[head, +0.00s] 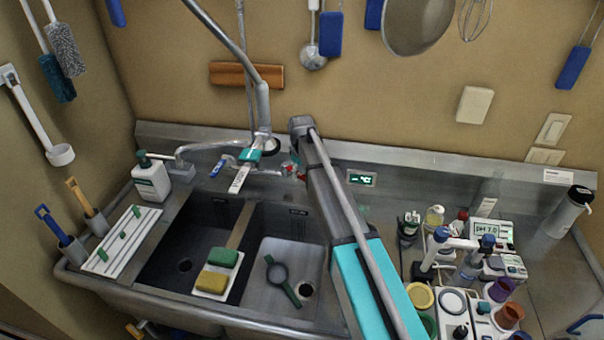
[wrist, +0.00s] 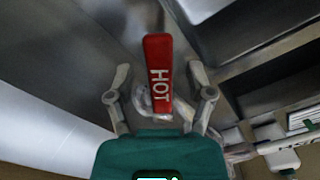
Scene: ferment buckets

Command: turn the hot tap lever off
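The hot tap lever (wrist: 158,75) is red with white HOT lettering and stands lengthwise between my two fingers in the wrist view. My gripper (wrist: 160,92) is open, with one finger on each side of the lever and a visible gap on both sides. Its pale metal tap body (wrist: 150,104) is partly hidden behind the lever and my teal gripper housing. In the head view a small red part of the lever (head: 301,176) shows beside my arm at the back of the sink, and my arm hides much around it.
A blue-handled tap lever (head: 218,167) and a spray hose with a teal handle (head: 249,156) stand left of the arm. The double sink (head: 240,222) holds sponges and a strainer. Bottles and meters crowd the right counter; a soap bottle (head: 151,180) stands left.

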